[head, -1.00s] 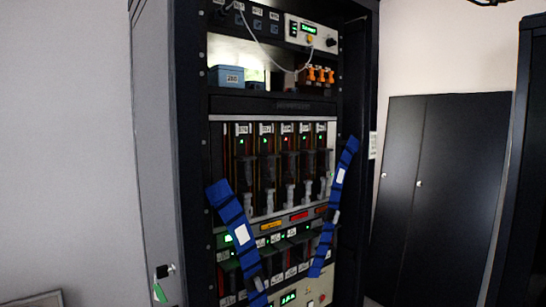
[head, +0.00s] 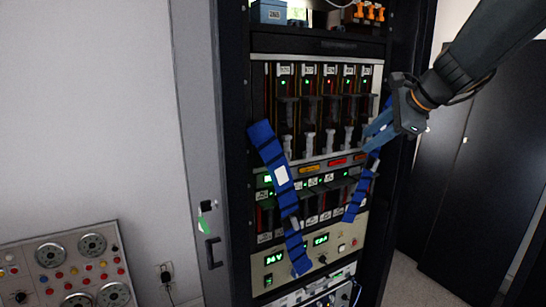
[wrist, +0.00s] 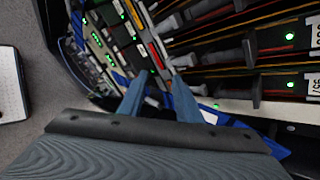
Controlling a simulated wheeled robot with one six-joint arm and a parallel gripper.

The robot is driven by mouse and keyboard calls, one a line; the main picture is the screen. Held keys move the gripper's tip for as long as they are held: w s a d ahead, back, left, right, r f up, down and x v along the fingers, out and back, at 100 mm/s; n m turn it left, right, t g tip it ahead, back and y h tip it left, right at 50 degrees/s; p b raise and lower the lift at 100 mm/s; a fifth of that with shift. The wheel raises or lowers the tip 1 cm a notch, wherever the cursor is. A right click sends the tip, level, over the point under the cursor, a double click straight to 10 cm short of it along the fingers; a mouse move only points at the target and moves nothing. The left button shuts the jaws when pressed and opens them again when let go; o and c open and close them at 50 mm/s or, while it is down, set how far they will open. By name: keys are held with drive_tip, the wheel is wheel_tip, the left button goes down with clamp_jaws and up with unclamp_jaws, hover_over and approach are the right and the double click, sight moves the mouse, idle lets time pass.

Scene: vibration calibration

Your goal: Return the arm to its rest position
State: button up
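My arm (head: 480,55) reaches in from the upper right of the head view. My gripper (head: 372,134) is in front of the right side of the equipment rack (head: 230,150), near the top of the right blue strap (head: 361,190). In the wrist view, the fingers of my gripper (wrist: 157,98) stand apart with nothing visible held between them, and the rack's card slots and a blue strap lie beyond. Whether a finger touches the strap, I cannot tell. No marked rest position shows.
A left blue strap (head: 280,175) hangs across the rack front. A gauge panel (head: 75,265) stands at lower left, and a dark cabinet (head: 480,170) at right. Some floor (head: 405,280) shows between rack and cabinet.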

drive_tip(key=s+a+f+n+g+h, duration=0.2)
drive_tip(key=s+a+f+n+g, duration=0.1)
drive_tip(key=s+f+n, duration=0.6)
drive_tip(key=s+a+f+n+g+h, duration=0.2)
drive_tip(key=s+f+n, duration=0.8)
drive_tip(key=s+f, duration=0.6)
wheel_tip(320, 180, down, 3)
drive_tip(key=shift+s+a+f+g, duration=0.1)
drive_tip(key=shift+s+a+g, duration=0.15)
drive_tip(key=shift+a+g, duration=0.5)
